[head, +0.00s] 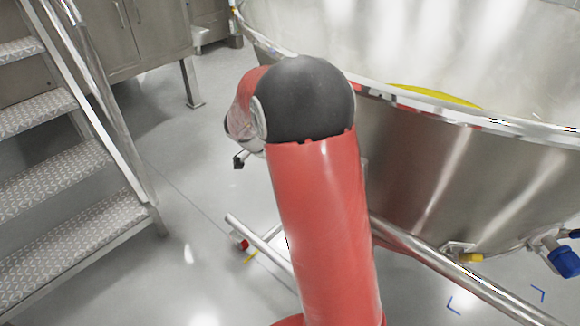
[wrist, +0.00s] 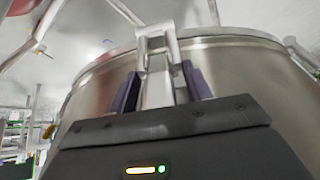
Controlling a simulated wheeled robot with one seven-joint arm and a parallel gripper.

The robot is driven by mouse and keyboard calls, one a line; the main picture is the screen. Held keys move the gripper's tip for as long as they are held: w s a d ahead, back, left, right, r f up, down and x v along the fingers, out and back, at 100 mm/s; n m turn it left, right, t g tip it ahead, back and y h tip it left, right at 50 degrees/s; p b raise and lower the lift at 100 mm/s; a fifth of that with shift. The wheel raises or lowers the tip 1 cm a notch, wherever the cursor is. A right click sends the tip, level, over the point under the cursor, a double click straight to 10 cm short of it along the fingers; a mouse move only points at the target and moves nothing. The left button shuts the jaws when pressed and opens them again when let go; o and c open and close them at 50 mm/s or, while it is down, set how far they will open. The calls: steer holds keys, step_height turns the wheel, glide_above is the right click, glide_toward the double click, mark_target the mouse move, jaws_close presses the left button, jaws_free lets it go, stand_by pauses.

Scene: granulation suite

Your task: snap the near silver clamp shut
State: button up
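A silver clamp (wrist: 157,90) stands upright at the rim of a large steel bowl (wrist: 235,65) in the wrist view. It has a flat plate below and a bar frame above that reaches the rim. My gripper (wrist: 160,69) has its two dark fingers apart, one on each side of the clamp's plate. I cannot tell whether either finger touches it. The clamp's lower end is hidden behind the gripper body. In the head view, the bowl (head: 415,180) is at the right, my red arm hides part of its side, and I cannot make out the clamp.
Metal steps with a handrail (head: 60,165) stand at the left. A steel cabinet (head: 130,35) is at the back left. A tubular frame (head: 450,265) runs below the bowl, with a blue fitting (head: 563,259) at the right. The grey floor between steps and bowl is mostly clear.

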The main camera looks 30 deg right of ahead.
steer(key=shift+r, duration=0.1)
steer(key=v, duration=0.7)
steer(key=shift+a+r, duration=0.2)
steer(key=shift+r, duration=0.05)
steer(key=shift+a, duration=0.1)
